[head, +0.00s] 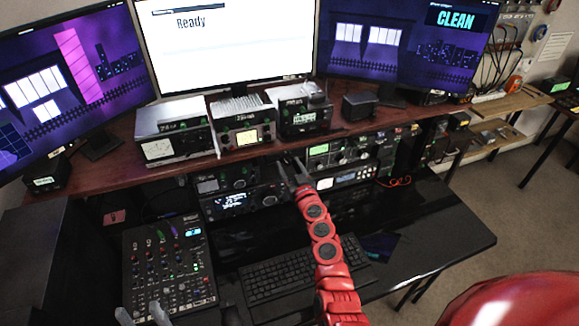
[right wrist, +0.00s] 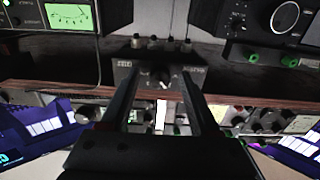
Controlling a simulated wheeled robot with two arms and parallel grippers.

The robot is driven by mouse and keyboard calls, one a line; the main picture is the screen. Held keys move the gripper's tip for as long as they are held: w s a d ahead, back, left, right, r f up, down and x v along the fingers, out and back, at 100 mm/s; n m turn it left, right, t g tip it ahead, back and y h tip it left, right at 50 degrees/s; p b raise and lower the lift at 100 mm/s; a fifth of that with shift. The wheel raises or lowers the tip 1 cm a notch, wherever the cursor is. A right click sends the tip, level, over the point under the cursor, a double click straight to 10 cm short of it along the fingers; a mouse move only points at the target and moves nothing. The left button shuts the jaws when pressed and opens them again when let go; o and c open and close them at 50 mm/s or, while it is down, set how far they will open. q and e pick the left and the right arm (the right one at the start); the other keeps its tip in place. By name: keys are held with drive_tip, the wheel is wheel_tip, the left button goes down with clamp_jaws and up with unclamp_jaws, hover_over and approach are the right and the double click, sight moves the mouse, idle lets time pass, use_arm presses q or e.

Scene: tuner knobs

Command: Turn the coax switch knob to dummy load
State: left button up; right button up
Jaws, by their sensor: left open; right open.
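The coax switch is a small dark box (right wrist: 124,72) under the shelf edge in the right wrist view, with several connectors along it. Its knob (right wrist: 164,80) has a pale pointer mark and shows between the fingertips. Its labels are too small to read, so I cannot tell the selected position. My right gripper (right wrist: 162,88) is open, fingers on either side of the knob's line of sight; contact is not visible. In the head view my right gripper (head: 293,172) reaches the shelf's underside and hides the switch. My left gripper (head: 140,316) is open and empty at the bottom left.
Radios and meters (head: 240,132) stand on the wooden shelf (head: 350,128). More radios (head: 342,178) sit below it, on both sides of my right gripper. A mixer (head: 168,262) and a keyboard (head: 290,272) lie on the black desk (head: 440,225). The desk's right part is clear.

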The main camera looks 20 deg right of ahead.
drive_tip(key=shift+c, duration=0.3)
clamp_jaws()
